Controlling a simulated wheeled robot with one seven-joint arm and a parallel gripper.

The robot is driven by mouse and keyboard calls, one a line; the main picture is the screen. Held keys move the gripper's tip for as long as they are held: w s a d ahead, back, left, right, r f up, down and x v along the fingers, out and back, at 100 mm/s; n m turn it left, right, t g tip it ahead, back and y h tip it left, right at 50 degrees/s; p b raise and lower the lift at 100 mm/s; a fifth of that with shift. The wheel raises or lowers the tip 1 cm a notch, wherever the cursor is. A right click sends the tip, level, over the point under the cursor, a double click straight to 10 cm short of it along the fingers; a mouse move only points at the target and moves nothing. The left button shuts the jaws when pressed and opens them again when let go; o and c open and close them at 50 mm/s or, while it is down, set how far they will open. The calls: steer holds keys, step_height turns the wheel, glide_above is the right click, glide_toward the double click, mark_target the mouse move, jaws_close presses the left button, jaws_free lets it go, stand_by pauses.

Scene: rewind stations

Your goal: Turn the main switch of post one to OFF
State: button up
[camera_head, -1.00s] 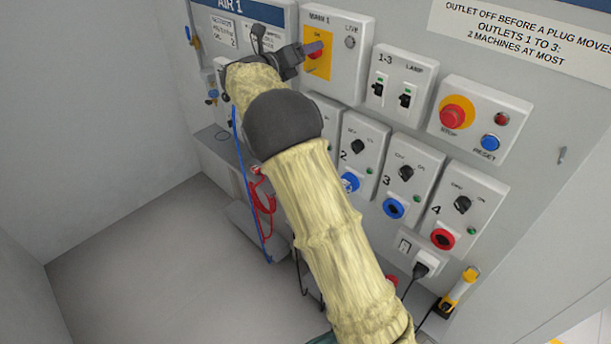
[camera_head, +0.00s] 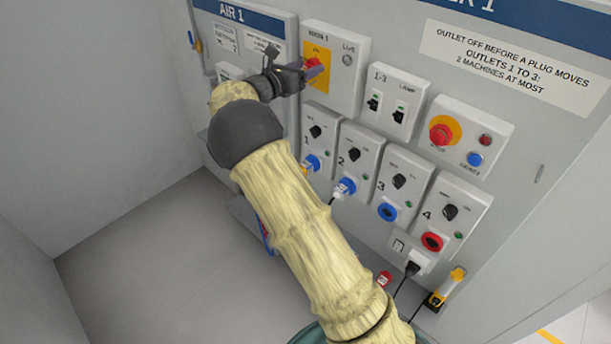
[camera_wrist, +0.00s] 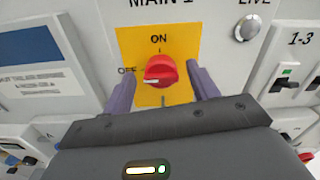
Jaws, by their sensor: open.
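The main switch is a red rotary knob (camera_wrist: 160,72) on a yellow plate (camera_wrist: 180,42) under the label MAIN 1. ON is printed above the knob and OFF to its left. The knob's white mark is at its left side, toward OFF. In the wrist view my gripper (camera_wrist: 161,78) is open, with one purple finger on each side of the knob and gaps between. In the head view my gripper (camera_head: 314,73) is at the MAIN 1 box (camera_head: 346,62), partly hiding the knob (camera_head: 313,63).
A round LIVE indicator (camera_wrist: 247,27) is right of the switch. The 1-3 and LAMP switch box (camera_head: 386,103), red stop button (camera_head: 440,134) and outlet boxes stand out nearby. Blue plugs sit in outlets 1 and 2. The floor at left is clear.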

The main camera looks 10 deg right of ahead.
steer(key=shift+r+m+p, duration=0.2)
steer(key=shift+m+p, duration=0.7)
steer(key=shift+p, duration=4.5)
steer(key=b+v, duration=1)
steer(key=v, duration=0.7)
steer(key=w+d+f+n+t+y+b, duration=0.3)
steer(key=d+f+n+y+b, duration=0.65)
steer(key=n, duration=0.85)
steer(key=s+f+n+g+y+b, duration=0.4)
steer(key=s+f+n+b, duration=0.1)
steer(key=s+f+n, duration=0.7)
step_height(320, 180, down, 2)
steer(key=d+n, duration=0.1)
steer(key=n, duration=0.2)
steer(key=shift+s+f+n+g+y, duration=0.15)
steer(key=shift+s+n+g+y, duration=0.15)
steer(key=shift+n+g+y, duration=0.1)
